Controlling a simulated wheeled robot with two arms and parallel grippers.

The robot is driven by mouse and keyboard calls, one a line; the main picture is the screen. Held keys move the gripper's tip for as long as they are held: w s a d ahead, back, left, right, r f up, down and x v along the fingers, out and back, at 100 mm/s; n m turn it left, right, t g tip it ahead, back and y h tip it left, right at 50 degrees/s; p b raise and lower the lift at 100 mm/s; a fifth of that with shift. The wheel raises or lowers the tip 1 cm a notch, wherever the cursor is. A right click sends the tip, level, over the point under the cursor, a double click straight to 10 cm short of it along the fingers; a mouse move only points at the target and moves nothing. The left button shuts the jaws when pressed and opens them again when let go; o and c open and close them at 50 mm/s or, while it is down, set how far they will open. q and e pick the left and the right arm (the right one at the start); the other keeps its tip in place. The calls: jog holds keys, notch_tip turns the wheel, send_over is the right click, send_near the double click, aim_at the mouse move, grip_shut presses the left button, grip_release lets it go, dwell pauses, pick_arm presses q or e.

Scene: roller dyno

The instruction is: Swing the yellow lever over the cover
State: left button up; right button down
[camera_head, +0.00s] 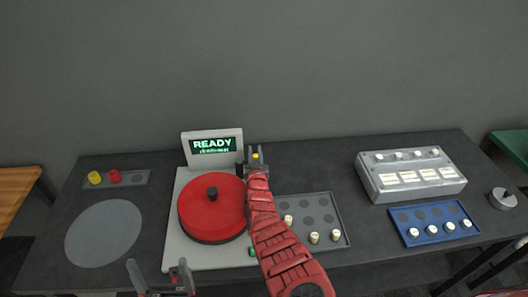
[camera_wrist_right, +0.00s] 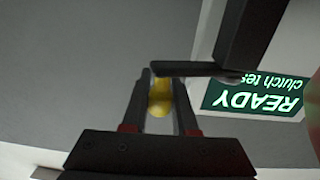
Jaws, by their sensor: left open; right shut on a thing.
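The round red cover (camera_head: 212,208) with a dark knob on top sits on the pale grey machine (camera_head: 180,262). The yellow lever end (camera_head: 256,157) shows between the fingers of my right gripper (camera_head: 255,157), behind and right of the cover. In the right wrist view, my right gripper (camera_wrist_right: 160,95) is shut on the yellow lever end (camera_wrist_right: 160,97). A dark bar beside it partly blocks the view; the rest of the lever is hidden. My left gripper (camera_head: 160,275) is open and empty at the front edge, in front of the machine and apart from the cover.
A display (camera_head: 213,145) reading "READY" stands behind the cover. A grey tray (camera_head: 337,222) with white-topped pegs lies right of my right arm. Further right are a grey box (camera_head: 410,174) and a blue tray (camera_head: 435,222). A grey disc (camera_head: 103,233) lies left.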

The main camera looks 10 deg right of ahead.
jog(key=shift+d+f, duration=0.1)
jog(key=shift+d, duration=0.05)
jog(key=c, duration=1)
grip_release()
jog(key=shift+s+a+r+p, duration=0.2)
jog(key=shift+s+p, duration=0.15)
jog(key=shift+p, duration=0.15)
jog(key=s+p, duration=0.5)
jog(key=shift+a+r, duration=0.2)
jog(key=shift+r, duration=0.1)
jog(key=p, duration=0.2)
send_near(255, 158)
jog(key=w, duration=0.1)
jog(key=shift+s+d+f, duration=0.1)
jog(key=shift+s+f, duration=0.1)
jog(key=shift+s, duration=0.95)
jog(key=shift+s+d+f, duration=0.1)
jog(key=shift+s+f, duration=0.15)
jog(key=shift+s, duration=0.85)
